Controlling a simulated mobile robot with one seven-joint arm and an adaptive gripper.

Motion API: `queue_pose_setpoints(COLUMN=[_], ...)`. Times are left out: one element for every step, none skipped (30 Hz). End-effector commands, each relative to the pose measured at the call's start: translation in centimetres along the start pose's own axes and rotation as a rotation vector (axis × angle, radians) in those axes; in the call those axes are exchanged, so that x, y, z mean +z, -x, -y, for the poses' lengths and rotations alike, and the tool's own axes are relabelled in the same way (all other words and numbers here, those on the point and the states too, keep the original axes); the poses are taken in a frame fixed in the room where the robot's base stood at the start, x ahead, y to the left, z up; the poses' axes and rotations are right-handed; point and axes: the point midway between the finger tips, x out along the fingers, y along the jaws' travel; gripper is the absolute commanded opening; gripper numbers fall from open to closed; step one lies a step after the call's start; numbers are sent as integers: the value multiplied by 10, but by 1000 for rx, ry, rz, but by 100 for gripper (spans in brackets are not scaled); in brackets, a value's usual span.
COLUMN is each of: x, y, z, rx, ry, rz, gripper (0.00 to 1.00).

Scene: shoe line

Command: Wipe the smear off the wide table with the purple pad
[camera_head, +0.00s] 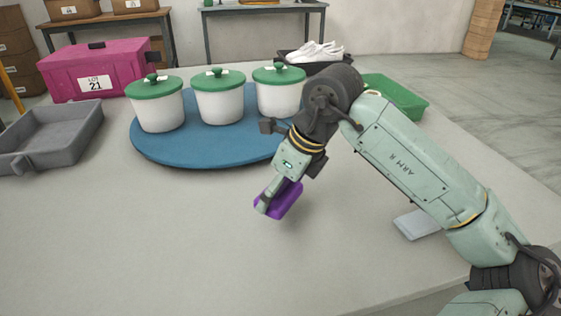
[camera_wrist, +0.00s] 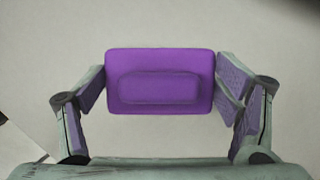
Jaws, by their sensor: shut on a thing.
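My gripper (camera_head: 272,200) is shut on the purple pad (camera_head: 287,200). In the wrist view the pad (camera_wrist: 160,62) sits between the two fingers of the gripper (camera_wrist: 160,85), with its raised block facing the camera. The pad is above the front middle of the wide table (camera_head: 130,250); I cannot tell whether it touches the surface. I see no clear smear on the bare table in either view. Part of the table is hidden behind my arm and the pad.
Behind the pad, a blue round board (camera_head: 190,158) carries three white pots with green lids (camera_head: 220,98). A grey tray (camera_head: 55,130) and a pink box (camera_head: 95,72) stand left. A green tray (camera_head: 400,97) and shoes (camera_head: 318,52) are behind my arm. A pale flat item (camera_head: 415,224) lies right. The front left is clear.

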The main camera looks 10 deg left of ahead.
Motion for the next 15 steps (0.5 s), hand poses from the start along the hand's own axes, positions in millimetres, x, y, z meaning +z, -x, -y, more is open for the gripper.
queue_pose_setpoints(x=[4,6,8,10,12,14,16,17,19,20,21,22,22,22,22], y=[7,9,12,14,17,20,22,24,26,27,28,29,29,29,29], z=[0,0,-1,-1,-2,-2,-2,-2,-3,-3,-3,-3,-3,-3,-3], rx=[-1,-1,0,0,1,1,2,2,3,3,3,3,3,3,3], ry=[1,2,3,3,4,4,5,5,6,6,6,7,7,7,7], rz=[0,0,0,0,0,0,0,0,0,0,0,0,0,0,0], gripper=[52,52,52,52,52,52,52,52,52,52,52,52,52,52,52])
